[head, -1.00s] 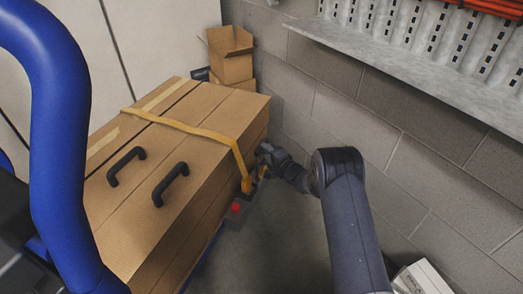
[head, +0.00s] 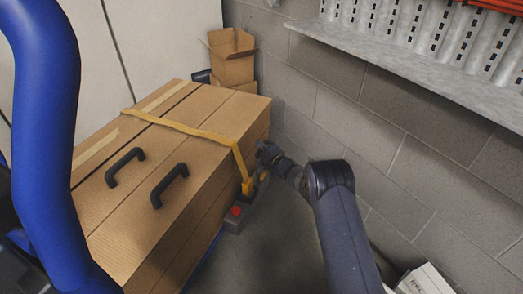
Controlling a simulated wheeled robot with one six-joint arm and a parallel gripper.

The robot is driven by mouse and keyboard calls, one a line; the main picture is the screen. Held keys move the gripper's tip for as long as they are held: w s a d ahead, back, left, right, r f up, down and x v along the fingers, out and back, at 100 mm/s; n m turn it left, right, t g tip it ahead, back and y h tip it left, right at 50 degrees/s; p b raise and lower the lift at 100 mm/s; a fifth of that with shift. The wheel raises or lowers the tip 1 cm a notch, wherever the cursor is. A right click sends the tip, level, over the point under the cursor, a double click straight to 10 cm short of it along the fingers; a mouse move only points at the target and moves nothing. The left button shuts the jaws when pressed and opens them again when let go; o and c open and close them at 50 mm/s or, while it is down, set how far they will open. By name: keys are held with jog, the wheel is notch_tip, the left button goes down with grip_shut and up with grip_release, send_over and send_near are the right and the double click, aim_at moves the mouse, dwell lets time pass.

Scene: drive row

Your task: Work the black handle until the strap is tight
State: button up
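A yellow strap (head: 190,130) runs across the top of a long brown carton (head: 215,104) and down its right side. It looks fairly straight on top; I cannot tell how tight it is. Its lower end meets a yellow fitting (head: 247,186) above a small grey unit with a red button (head: 236,211). My gripper (head: 265,155) is beside the carton's right side, close to the strap and fitting. Its fingers are small and dark, so I cannot tell whether they are open or shut. No separate black ratchet handle can be made out there; my gripper may hide it.
Two black grips (head: 170,186) stand on the carton's top. Small open cartons (head: 231,57) are stacked behind it. A block wall (head: 385,140) and a grey shelf (head: 410,68) confine the right side. A white box (head: 424,279) lies at lower right. Floor shows between carton and wall.

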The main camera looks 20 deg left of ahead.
grip_shut()
jog(key=shift+d, duration=0.1)
jog(key=shift+s+d, duration=0.1)
jog(key=shift+d, duration=0.3)
jog(key=s+d+f, duration=0.1)
jog(key=d+f, duration=0.3)
jog(key=d, duration=0.5)
jog(key=shift+s+d, duration=0.15)
jog(key=shift+s, duration=0.2)
